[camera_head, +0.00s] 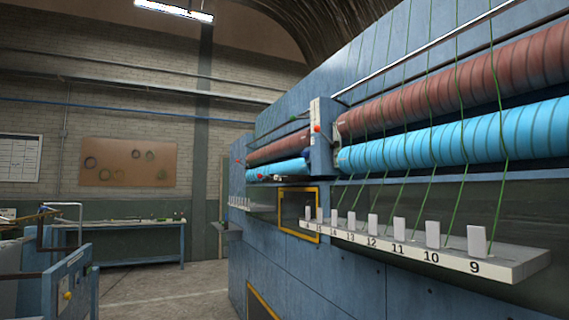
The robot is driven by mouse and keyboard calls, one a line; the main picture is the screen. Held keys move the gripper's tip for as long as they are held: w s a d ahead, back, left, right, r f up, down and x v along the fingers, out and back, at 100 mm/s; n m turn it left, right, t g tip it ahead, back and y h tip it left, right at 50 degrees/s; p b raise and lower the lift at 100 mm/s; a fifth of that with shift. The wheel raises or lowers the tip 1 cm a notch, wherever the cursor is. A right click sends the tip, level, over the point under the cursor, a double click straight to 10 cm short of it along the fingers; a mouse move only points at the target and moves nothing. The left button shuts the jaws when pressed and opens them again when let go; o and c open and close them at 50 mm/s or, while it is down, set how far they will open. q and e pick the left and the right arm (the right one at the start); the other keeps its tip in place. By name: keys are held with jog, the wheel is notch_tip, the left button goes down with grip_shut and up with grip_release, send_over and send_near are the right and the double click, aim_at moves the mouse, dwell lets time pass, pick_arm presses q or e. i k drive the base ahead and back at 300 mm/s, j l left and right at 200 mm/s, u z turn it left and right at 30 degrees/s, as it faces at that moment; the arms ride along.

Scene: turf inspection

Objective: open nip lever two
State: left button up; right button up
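A long blue machine (330,262) fills the right side. It carries red rollers (455,82) above light-blue rollers (460,138), with green yarns running down over them. A blue upright housing (321,140) divides the near rollers from a farther set. A small red knob (317,128) and a dark blue knob (304,153) sit on or beside this housing. No label for lever two is readable, so I cannot tell which part is nip lever two or how it stands. Neither of my grippers is in view.
A numbered ledge (510,262) with white upright tabs sticks out below the near rollers. A yellow-framed opening (318,238) is left of it. A workbench (130,248) stands at the back wall, and a blue cart-like unit (68,285) at lower left. Floor (175,297) between is clear.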

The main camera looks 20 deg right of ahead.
aim_at(318, 129)
jog(key=i+z, duration=0.1)
jog(key=i, duration=0.5)
jog(key=i+j+z, duration=0.1)
jog(key=i, duration=0.45)
jog(key=i+j+z, duration=0.1)
jog(key=i, duration=0.5)
